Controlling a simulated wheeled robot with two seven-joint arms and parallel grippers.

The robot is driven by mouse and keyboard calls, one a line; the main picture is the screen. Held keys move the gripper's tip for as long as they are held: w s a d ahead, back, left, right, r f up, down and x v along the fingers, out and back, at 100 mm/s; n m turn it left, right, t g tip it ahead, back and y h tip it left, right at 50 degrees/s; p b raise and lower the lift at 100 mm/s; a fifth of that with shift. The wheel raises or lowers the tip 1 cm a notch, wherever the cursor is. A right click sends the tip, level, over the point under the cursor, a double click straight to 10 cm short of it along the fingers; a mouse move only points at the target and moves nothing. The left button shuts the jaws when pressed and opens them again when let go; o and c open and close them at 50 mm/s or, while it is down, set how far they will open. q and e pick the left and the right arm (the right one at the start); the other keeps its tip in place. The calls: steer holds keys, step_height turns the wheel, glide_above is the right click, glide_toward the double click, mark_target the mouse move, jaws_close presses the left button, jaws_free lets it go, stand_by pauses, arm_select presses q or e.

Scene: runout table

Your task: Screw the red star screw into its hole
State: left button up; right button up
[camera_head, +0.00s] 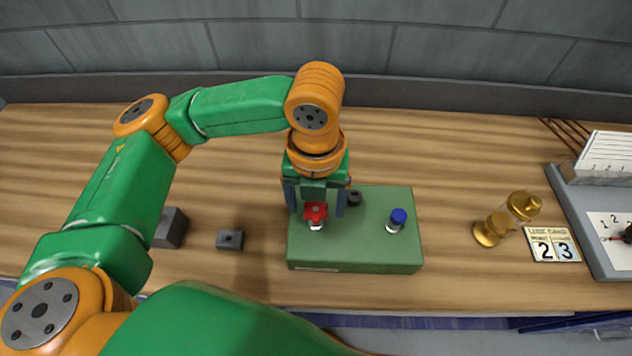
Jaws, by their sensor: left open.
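The red star screw (316,214) stands upright on the green block (350,255), near its left side. A pale shank shows under its red head; I cannot tell how deep it sits in a hole. My left gripper (315,208) points down over the block, with its blue-grey fingers apart on either side of and just behind the red head. It is open, and I cannot tell whether a finger touches the screw. A blue-capped screw (397,220) stands upright on the block's right part. A dark piece (354,198) sits behind the gripper's right finger. My right gripper is not in view.
A dark grey block (171,228) and a smaller dark block with a hole (230,240) lie left of the green block. A brass oiler (507,218), a number card (552,244) and a grey tray (596,235) are at right. Bare wooden table (455,150) lies behind.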

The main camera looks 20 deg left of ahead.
arm_select(q)
steer(key=shift+s+r+n, duration=0.1)
steer(key=shift+r+n, duration=0.35)
steer(key=shift+n, duration=0.45)
steer(key=n+p, duration=0.2)
steer(key=r+n+p, duration=0.1)
steer(key=p, duration=0.2)
steer(key=shift+n, duration=0.4)
steer(key=shift+f+n+p, duration=0.15)
steer(key=shift+n+p, duration=0.95)
steer(key=shift+n, duration=0.1)
steer(key=shift+f+n+b, duration=0.35)
steer(key=shift+f+n, duration=0.25)
steer(key=shift+f, duration=0.35)
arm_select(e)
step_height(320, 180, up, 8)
arm_select(q)
jaws_close()
steer(key=m, duration=0.4)
